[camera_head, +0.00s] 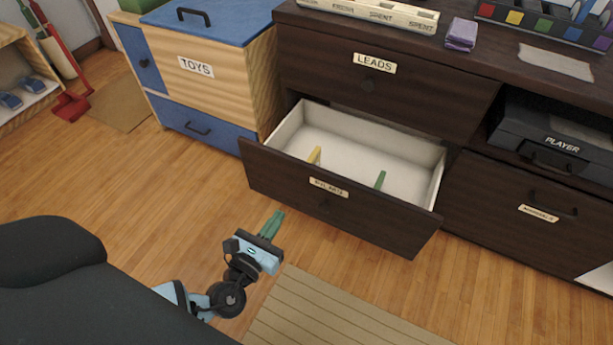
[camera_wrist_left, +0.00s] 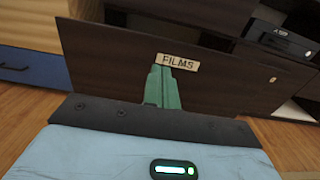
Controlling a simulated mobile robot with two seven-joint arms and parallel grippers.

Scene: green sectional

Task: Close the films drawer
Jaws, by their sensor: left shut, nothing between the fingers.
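The films drawer (camera_head: 395,217) is pulled out of the dark cabinet, below the drawer labelled LEADS (camera_head: 310,58). Its white interior shows in the head view, with a yellow item (camera_head: 314,155) and a green item (camera_head: 380,180) inside. Its dark front with the FILMS label also fills much of the left wrist view (camera_wrist_left: 115,65). My left gripper (camera_head: 275,222) has green fingers, shut and empty, in front of the drawer front and apart from it in the head view. In the left wrist view the fingers (camera_wrist_left: 162,88) point at the drawer front, just left of the label. My right gripper is not in view.
A blue and wood toy chest (camera_head: 225,85) stands left of the drawer. A black player (camera_head: 555,135) sits in a cubby at the right, above another labelled drawer (camera_head: 500,205). A striped mat (camera_head: 320,315) lies on the wooden floor in front.

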